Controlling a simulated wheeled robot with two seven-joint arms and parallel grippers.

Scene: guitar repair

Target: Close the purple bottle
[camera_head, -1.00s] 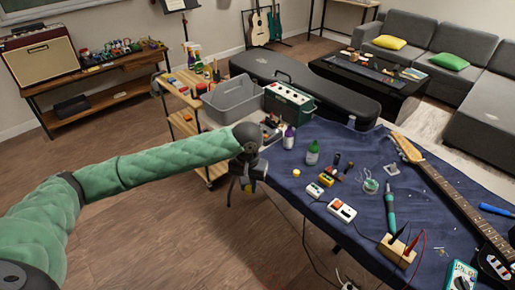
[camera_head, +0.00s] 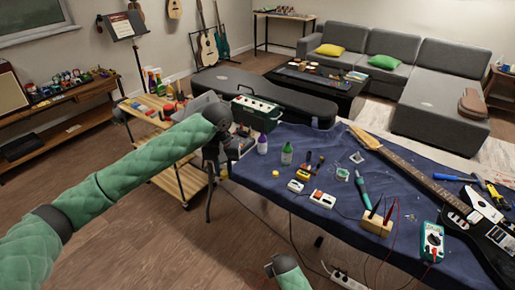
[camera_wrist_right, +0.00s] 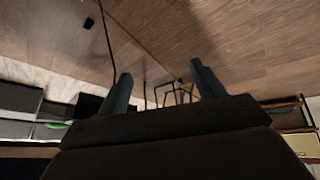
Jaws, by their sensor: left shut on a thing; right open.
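The purple bottle (camera_head: 262,144) stands upright near the left end of the blue-covered table, beside a green bottle (camera_head: 287,154). Its top looks pale; I cannot tell from here whether it is capped. A small yellow round thing (camera_head: 275,174) lies in front of them.
Small pedals (camera_head: 322,198), a wooden block with probes (camera_head: 376,222), a multimeter (camera_head: 431,240) and a guitar (camera_head: 430,180) lie on the blue cloth (camera_head: 330,150). A green amplifier (camera_head: 255,112) stands behind the bottles. A wooden cart (camera_head: 180,182) is at left.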

